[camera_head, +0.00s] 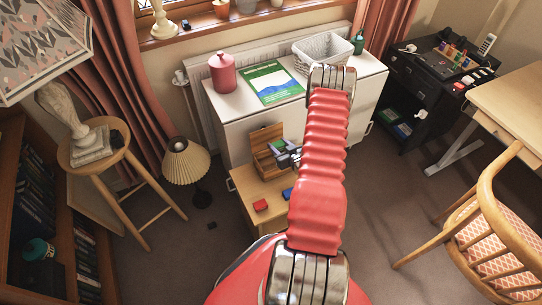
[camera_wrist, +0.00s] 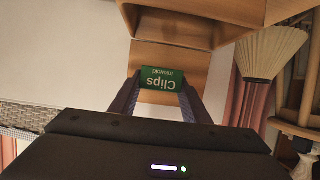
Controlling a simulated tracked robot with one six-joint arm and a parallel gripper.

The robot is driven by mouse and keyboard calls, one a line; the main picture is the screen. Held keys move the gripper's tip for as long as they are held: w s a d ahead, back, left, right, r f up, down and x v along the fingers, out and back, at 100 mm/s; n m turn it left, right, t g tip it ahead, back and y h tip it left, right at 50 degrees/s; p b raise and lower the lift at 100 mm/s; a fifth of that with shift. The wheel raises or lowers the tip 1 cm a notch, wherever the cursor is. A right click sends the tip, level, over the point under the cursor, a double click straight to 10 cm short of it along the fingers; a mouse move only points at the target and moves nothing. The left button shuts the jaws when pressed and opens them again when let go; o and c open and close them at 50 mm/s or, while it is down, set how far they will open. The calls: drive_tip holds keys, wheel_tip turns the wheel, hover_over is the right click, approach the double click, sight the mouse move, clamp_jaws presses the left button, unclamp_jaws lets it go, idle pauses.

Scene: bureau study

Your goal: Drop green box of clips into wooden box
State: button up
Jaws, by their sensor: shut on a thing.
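The green box of clips (camera_wrist: 162,80) is between the two fingertips of my gripper (camera_wrist: 160,88), its white "Clips" lettering upside down in the wrist view. It also shows as a small green patch in the head view (camera_head: 279,144). My gripper (camera_head: 288,157) is shut on it. The wooden box (camera_head: 265,149) stands with its lid raised on a low wooden cabinet. The green box appears over or in front of its opening in the head view; exact height is unclear. Wooden panels of the box (camera_wrist: 200,68) show behind the green box in the wrist view. My arm hides part of the cabinet top.
A red box (camera_head: 261,205) and a blue box (camera_head: 287,193) lie on the low cabinet (camera_head: 243,190). A pleated lamp (camera_head: 185,160) stands to its left. The white cabinet behind carries a red jar (camera_head: 222,73), a green book (camera_head: 271,83) and a white basket (camera_head: 322,49).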

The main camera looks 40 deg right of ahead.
drive_tip(key=shift+f, duration=0.1)
drive_tip(key=shift+f, duration=2.9)
drive_tip(key=o, duration=1.1)
drive_tip(key=shift+a, duration=0.1)
drive_tip(key=v, duration=1.3)
drive_tip(key=shift+s+a, duration=0.15)
drive_tip(key=shift+s, duration=0.15)
